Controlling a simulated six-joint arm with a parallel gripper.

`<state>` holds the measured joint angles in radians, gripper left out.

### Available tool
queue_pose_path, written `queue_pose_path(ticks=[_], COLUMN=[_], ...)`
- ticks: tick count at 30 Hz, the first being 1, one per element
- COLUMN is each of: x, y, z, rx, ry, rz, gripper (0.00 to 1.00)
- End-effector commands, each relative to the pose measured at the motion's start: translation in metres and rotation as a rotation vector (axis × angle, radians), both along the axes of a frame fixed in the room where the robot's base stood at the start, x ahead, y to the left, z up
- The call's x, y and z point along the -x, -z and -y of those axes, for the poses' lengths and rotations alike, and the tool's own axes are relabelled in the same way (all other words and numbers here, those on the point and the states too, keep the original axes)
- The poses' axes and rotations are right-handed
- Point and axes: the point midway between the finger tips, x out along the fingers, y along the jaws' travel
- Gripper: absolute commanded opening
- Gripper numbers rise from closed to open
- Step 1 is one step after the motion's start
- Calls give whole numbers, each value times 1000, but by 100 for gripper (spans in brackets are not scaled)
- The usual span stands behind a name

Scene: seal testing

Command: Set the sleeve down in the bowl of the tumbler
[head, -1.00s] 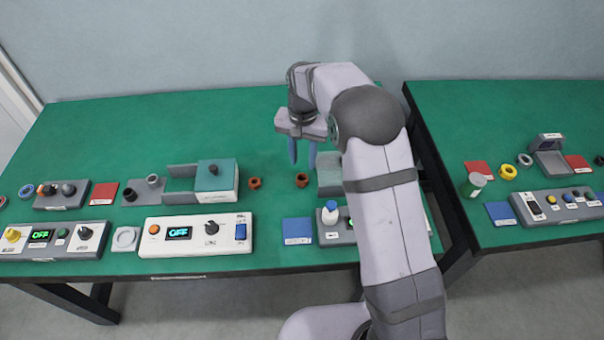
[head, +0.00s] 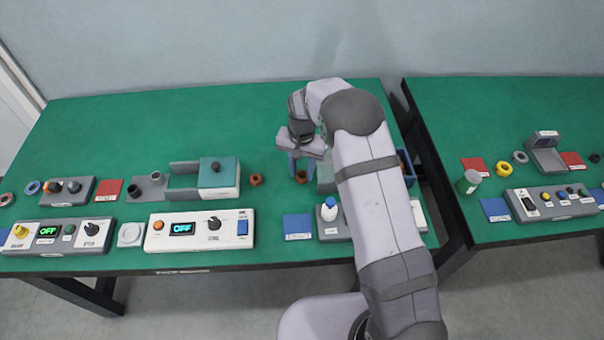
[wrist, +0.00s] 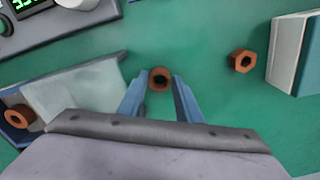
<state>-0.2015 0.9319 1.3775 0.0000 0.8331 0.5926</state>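A short brown ring-shaped sleeve (head: 301,178) stands on the green table, its dark hole facing up in the wrist view (wrist: 160,71). My gripper (head: 301,166) is above it with blue fingers pointing down. In the wrist view the open fingers (wrist: 158,84) are on either side of the sleeve, with gaps visible. A second brown piece (head: 256,180) with a hexagonal outline in the wrist view (wrist: 241,61) stands to the left. A pale grey, open-looking fixture (head: 326,172) is partly behind my arm; it also shows in the wrist view (wrist: 80,95). I cannot tell whether it is the tumbler.
A teal-topped white box (head: 218,177) stands left of the brown pieces. A blue bin (head: 405,166) is at the right; another brown ring (wrist: 16,118) shows there in the wrist view. The table behind is clear.

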Motion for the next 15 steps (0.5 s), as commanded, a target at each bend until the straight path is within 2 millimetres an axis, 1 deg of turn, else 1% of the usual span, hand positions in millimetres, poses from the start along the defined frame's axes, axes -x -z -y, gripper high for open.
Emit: queue_pose_path(ticks=[3, 9, 10, 13, 14, 15], x=[0, 0, 0, 0, 0, 0], y=[5, 5, 5, 5, 5, 5], z=[0, 0, 0, 0, 0, 0], rx=[0, -1, -1, -1, -1, -1], ry=[0, 0, 0, 0, 0, 0], rz=[0, 1, 1, 1, 1, 1], gripper=[31, 31, 26, 3, 3, 0])
